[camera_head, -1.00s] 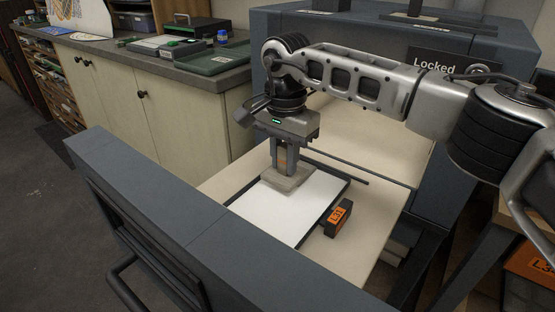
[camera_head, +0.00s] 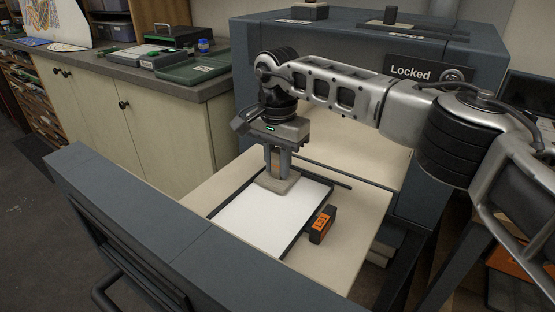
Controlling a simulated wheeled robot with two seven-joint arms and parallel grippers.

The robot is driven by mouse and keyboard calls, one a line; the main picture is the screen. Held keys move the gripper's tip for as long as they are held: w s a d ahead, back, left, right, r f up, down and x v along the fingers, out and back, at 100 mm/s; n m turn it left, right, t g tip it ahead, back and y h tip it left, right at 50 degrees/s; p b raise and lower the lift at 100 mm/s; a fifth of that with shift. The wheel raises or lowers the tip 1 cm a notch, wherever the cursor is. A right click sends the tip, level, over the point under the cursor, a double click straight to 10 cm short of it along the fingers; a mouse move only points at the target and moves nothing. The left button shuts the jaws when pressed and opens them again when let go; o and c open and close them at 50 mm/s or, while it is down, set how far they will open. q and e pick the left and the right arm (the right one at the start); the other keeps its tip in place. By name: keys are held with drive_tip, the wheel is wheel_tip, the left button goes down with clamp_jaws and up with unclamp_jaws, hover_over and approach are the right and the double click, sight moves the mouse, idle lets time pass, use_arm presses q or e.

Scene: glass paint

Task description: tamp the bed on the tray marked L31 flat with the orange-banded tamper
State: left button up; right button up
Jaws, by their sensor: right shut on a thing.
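My right gripper (camera_head: 278,163) is shut on the upright tamper, its fingers around the handle. The tamper's flat grey-beige foot (camera_head: 277,184) is at the back edge of the white bed (camera_head: 262,219); I cannot tell whether it presses on it. A little orange-brown of the handle shows between the fingers; the band is mostly hidden. The bed is an even white sheet in a dark-rimmed tray (camera_head: 307,236). A dark block with an orange L31 label (camera_head: 322,224) stands at the tray's right side. My left gripper is not in view.
The tray lies on a pale board (camera_head: 352,238) behind a blue-grey front wall (camera_head: 130,205) with a handle. A blue-grey cabinet with a "Locked" sign (camera_head: 411,72) stands behind. A counter (camera_head: 180,88) with green cases is at the back left.

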sight(277, 151)
drive_tip(key=shift+f, duration=0.3)
drive_tip(key=shift+f, duration=0.3)
idle(0.9)
drive_tip(key=shift+r, duration=0.1)
drive_tip(key=shift+r+p, duration=0.65)
drive_tip(key=shift+r, duration=0.4)
wheel_tip(277, 151, up, 4)
drive_tip(key=p, duration=0.3)
drive_tip(key=shift+f, duration=0.2)
drive_tip(key=shift+r, duration=0.2)
